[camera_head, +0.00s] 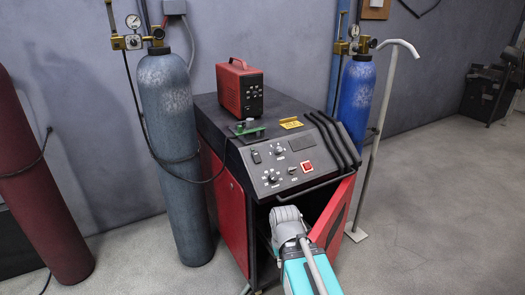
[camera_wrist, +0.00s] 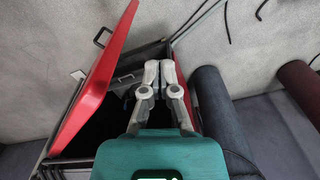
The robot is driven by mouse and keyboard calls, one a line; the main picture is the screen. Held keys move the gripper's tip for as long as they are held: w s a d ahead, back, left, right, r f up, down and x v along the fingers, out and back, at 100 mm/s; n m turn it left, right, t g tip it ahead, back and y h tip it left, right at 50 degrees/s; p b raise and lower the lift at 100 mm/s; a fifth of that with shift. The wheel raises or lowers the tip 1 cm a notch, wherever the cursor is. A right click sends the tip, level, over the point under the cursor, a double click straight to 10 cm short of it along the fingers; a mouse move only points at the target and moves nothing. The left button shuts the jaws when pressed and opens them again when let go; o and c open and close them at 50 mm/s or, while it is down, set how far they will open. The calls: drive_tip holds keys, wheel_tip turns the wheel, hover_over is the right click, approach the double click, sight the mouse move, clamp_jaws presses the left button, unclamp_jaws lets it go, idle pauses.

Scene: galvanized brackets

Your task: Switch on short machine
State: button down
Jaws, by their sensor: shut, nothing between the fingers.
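The machine is a low red-and-black cabinet (camera_head: 225,190) with a sloped control panel. The panel carries a red square switch (camera_head: 308,167), black knobs (camera_head: 271,178) and a small dark display. Its red front door (camera_head: 332,212) stands open; the door also shows at left in the wrist view (camera_wrist: 95,85). My gripper (camera_wrist: 161,66) is shut and empty, with its fingers over the dark open compartment. In the head view my arm reaches to the cabinet front below the panel, and the fingertips cannot be made out there. No panel shows in the wrist view.
A small red unit (camera_head: 240,88) and a yellow label plate (camera_head: 291,123) sit on the cabinet top. A grey cylinder (camera_head: 175,150) stands close at left, a blue one (camera_head: 356,95) behind right, a dark red one (camera_head: 35,180) far left.

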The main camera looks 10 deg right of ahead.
drive_tip(key=shift+a, duration=0.15)
drive_tip(key=w+d+r+m+t+y+p, duration=0.1)
drive_tip(key=w+r+m+t+p, duration=0.2)
drive_tip(key=w+r, duration=0.4)
drive_tip(key=w+d+r+m+t+y+p, duration=0.1)
drive_tip(key=w+r+m+p, duration=0.5)
drive_tip(key=w, duration=1.1)
drive_tip(key=w+d+r+m+t+y+p, duration=0.1)
drive_tip(key=w+r+m+t+p, duration=0.3)
drive_tip(key=w+r+p, duration=0.4)
drive_tip(key=w+r+m, duration=0.1)
drive_tip(key=w+r, duration=0.1)
drive_tip(key=w, duration=0.1)
drive_tip(key=shift+w+d+t, duration=0.3)
drive_tip(key=shift+w, duration=0.1)
